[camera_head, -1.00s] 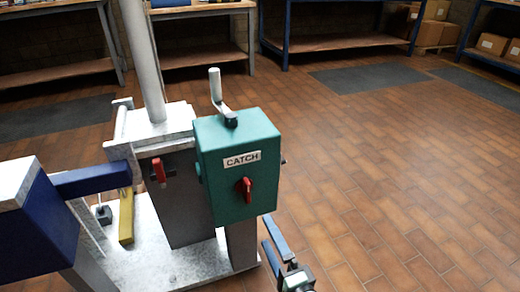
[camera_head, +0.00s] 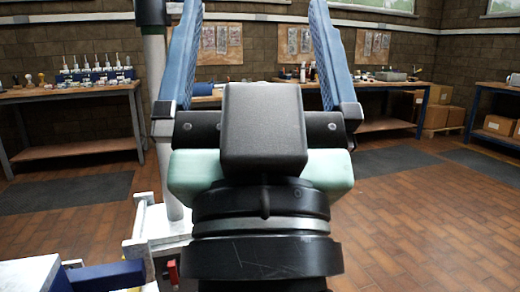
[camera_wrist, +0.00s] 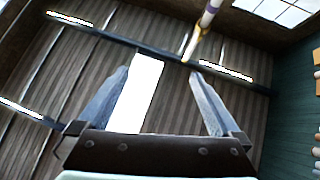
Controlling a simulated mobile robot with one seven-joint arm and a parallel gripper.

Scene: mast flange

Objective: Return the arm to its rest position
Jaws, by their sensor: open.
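My gripper (camera_head: 255,18) is raised close in front of the head camera, its two blue fingers pointing up and spread wide apart with nothing between them. It also shows open in the wrist view (camera_wrist: 160,76), where it points toward the ceiling. My black wrist fills the middle of the head view and hides much of what stands behind it. The teal box marked CATCH is not visible now.
A pale mast (camera_head: 160,120) stands just left of my gripper, its white base housing (camera_head: 160,228) below. A workbench (camera_head: 75,92) stands at the back left. Cardboard boxes (camera_head: 437,108) sit at the back right. The tiled floor (camera_head: 420,220) at right is clear.

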